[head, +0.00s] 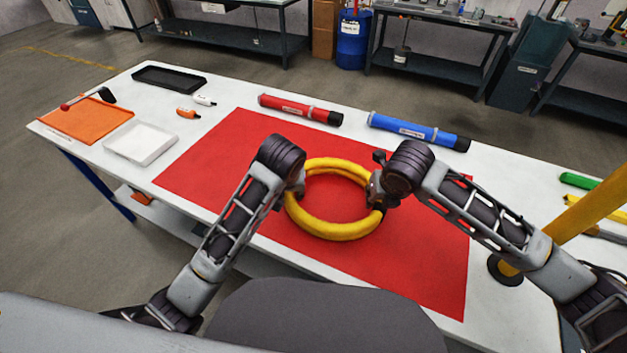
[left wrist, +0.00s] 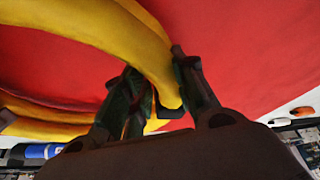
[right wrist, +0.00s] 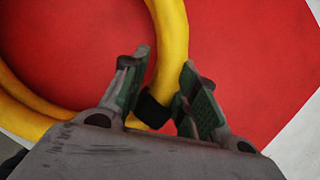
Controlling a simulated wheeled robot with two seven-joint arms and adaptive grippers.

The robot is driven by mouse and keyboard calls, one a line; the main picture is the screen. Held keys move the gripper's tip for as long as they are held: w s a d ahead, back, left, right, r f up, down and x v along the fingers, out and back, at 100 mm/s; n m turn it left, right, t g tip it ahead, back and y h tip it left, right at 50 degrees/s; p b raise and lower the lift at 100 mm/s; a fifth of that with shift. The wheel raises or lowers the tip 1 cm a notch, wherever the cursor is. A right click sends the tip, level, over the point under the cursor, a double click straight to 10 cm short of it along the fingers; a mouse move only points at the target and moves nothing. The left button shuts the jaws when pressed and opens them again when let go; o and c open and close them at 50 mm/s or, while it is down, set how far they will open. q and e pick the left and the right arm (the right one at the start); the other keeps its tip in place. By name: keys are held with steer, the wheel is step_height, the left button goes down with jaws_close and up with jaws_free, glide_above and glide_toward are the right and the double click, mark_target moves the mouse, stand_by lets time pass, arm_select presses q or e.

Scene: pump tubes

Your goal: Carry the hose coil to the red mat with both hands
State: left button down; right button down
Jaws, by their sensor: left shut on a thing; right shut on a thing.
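The yellow hose coil (head: 336,230) is over the red mat (head: 230,150), within the mat's outline in the head view. I cannot tell whether it touches the mat. My left gripper (head: 296,186) is at the coil's left side, shut on the hose; in the left wrist view its fingers (left wrist: 160,85) stand on either side of the yellow tube (left wrist: 140,40). My right gripper (head: 378,192) is at the coil's right side, shut on the hose. In the right wrist view its fingers (right wrist: 165,85) flank the tube (right wrist: 170,35) by a black band (right wrist: 151,110).
A red tube (head: 300,110) and a blue tube (head: 415,132) lie along the mat's far edge. A white tray (head: 141,143), an orange tray (head: 85,120) and a black tray (head: 168,79) are at left. A yellow post (head: 570,222) stands at right.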

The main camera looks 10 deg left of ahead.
arm_select(q)
steer(key=shift+w+a+f, duration=0.1)
steer(key=shift+a+f, duration=0.05)
steer(key=shift+a, duration=0.05)
arm_select(e)
steer(key=shift+f, duration=0.15)
arm_select(q)
steer(key=c, duration=1.6)
jaws_free()
arm_select(e)
steer(key=c, duration=1.5)
jaws_free()
steer(key=shift+s+f, duration=0.1)
arm_select(q)
steer(key=o, duration=0.5)
steer(key=shift+c, duration=0.2)
arm_select(e)
steer(key=o, duration=0.4)
arm_select(q)
steer(key=shift+d, duration=0.1)
steer(key=shift+v, duration=1.4)
steer(key=shift+d+r, duration=0.25)
steer(key=shift+r, duration=0.15)
steer(key=shift+d+r, duration=0.1)
steer(key=shift+r, duration=0.2)
steer(key=shift+s+a+r, duration=0.25)
steer(key=shift+s+r, duration=0.1)
steer(key=shift+s, duration=0.2)
